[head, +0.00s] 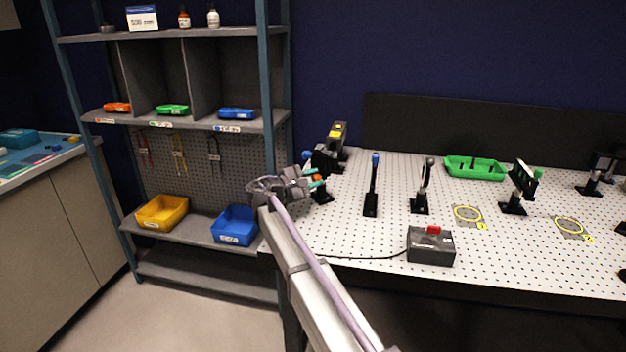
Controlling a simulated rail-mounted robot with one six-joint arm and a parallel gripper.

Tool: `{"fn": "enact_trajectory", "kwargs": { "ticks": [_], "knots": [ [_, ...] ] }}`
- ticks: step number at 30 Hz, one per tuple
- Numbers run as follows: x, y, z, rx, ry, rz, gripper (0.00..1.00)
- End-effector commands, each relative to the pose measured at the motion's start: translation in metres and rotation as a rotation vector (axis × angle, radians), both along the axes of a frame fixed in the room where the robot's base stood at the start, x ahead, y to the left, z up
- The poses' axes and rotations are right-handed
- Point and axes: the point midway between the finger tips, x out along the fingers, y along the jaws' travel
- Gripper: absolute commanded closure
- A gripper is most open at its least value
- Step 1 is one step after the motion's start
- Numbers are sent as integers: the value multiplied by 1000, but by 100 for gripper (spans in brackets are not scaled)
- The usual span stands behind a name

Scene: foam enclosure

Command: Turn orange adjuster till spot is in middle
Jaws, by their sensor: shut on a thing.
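The orange adjuster (317,177) is a small orange patch on a black mount (321,195) at the left end of the perforated table. My gripper (315,178) reaches it from the left, with teal fingertips on both sides of it. The gripper is shut on the orange adjuster, and the fingers hide most of it. A dark upright plate on a post (523,180), with a green knob at its right, stands on the right of the table. No light spot can be made out at this size.
A black device with a yellow label (334,146) stands just behind the gripper. Posts with a blue top (373,185) and a round grey top (424,185) stand to the right. A grey box with a red button (431,246) sits at the front edge. A shelf rack (270,70) stands left.

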Motion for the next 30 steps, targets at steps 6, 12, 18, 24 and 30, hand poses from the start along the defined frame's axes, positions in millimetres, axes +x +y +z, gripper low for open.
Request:
{"fn": "enact_trajectory", "kwargs": {
  "ticks": [6,12,18,24,30],
  "knots": [
    [0,0,0,30,-41,-1,96],
    [0,0,0,35,-48,-1,96],
    [0,0,0,35,-48,-1,96],
    [0,0,0,35,-46,0,55],
    [0,0,0,35,-46,0,47]
  ]
}}
